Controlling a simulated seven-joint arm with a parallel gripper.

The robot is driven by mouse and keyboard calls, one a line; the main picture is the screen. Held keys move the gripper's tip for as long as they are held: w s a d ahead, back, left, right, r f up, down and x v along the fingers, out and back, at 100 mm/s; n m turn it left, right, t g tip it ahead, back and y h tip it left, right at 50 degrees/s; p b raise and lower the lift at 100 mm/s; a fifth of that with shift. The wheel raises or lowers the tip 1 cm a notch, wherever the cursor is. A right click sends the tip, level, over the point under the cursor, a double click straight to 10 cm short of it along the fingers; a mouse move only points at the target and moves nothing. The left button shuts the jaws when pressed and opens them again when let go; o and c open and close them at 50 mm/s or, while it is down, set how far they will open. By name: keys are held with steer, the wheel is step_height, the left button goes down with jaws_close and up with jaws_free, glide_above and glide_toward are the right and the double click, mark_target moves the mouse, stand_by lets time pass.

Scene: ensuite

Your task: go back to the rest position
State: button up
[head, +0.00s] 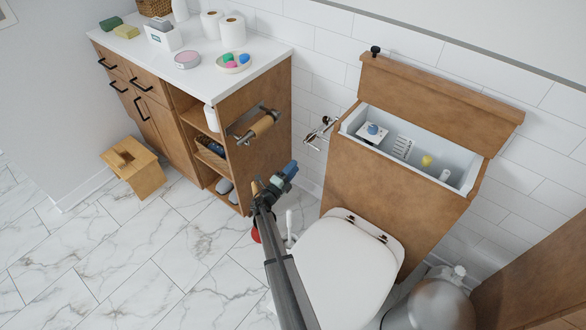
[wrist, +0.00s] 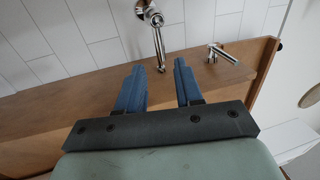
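My gripper (head: 284,172) is above the floor between the wooden vanity cabinet (head: 262,165) and the toilet (head: 345,270). In the wrist view my gripper (wrist: 158,68) shows two blue fingers standing apart, with nothing held between them. Beyond the fingertips are a wooden panel (wrist: 75,85) and a chrome pipe fitting (wrist: 155,40) at the white tiled wall.
The open cistern (head: 415,150) holds several small items; its wooden lid (head: 435,95) stands raised behind. A holder with a brown tube (head: 262,124) juts from the cabinet side. A chrome valve (head: 320,130) is on the wall. Marble floor (head: 130,260) is free at left.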

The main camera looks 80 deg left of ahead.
stand_by(0.3)
